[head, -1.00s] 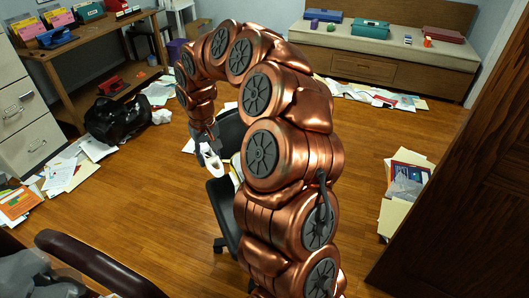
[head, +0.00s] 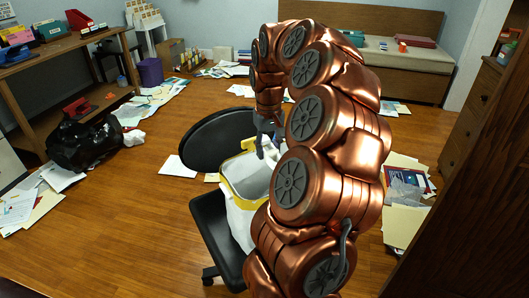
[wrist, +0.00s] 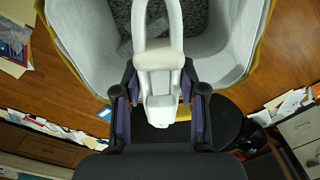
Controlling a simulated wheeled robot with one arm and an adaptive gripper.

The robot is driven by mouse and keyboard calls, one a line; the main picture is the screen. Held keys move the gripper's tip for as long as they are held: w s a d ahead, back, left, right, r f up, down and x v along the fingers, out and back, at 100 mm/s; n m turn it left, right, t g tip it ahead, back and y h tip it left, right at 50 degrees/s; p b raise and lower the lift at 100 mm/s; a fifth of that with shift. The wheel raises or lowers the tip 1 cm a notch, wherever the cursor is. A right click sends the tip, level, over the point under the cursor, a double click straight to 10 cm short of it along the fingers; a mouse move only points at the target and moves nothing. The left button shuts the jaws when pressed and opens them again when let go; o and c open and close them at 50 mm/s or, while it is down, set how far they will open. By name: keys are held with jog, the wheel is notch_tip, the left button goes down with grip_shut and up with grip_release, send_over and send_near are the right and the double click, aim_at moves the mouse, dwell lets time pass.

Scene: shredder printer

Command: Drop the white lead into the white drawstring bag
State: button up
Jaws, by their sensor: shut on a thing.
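The white lead (wrist: 160,60) is a pale loop with a thicker block at its near end, and my gripper (wrist: 160,92) is shut on that block. In the head view, my gripper (head: 266,142) is over the white drawstring bag (head: 238,215), which has a yellow rim and sits on the seat of a black office chair (head: 212,225). The bag is open at the top. In the wrist view, the loop lies over the opening of the bag (wrist: 222,65), with dark grey speckled material inside. My arm hides the bag's right side in the head view.
The chair's backrest (head: 215,138) stands behind the bag. A black bag (head: 85,143) and scattered papers lie on the wooden floor at the left. A desk (head: 75,65) is at the back left, a bench (head: 400,72) at the back right, and a dark wooden panel (head: 470,180) at the right.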

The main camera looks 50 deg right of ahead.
jog(key=shift+s+d, duration=0.1)
dwell(0.3)
notch_tip(320, 180, down, 13)
jog(key=b, duration=0.6)
dwell(0.8)
jog(key=shift+f+b, duration=0.65)
jog(key=shift+f, duration=0.85)
jog(key=o, duration=1.3)
notch_tip(320, 180, up, 12)
jog(key=shift+f, duration=0.1)
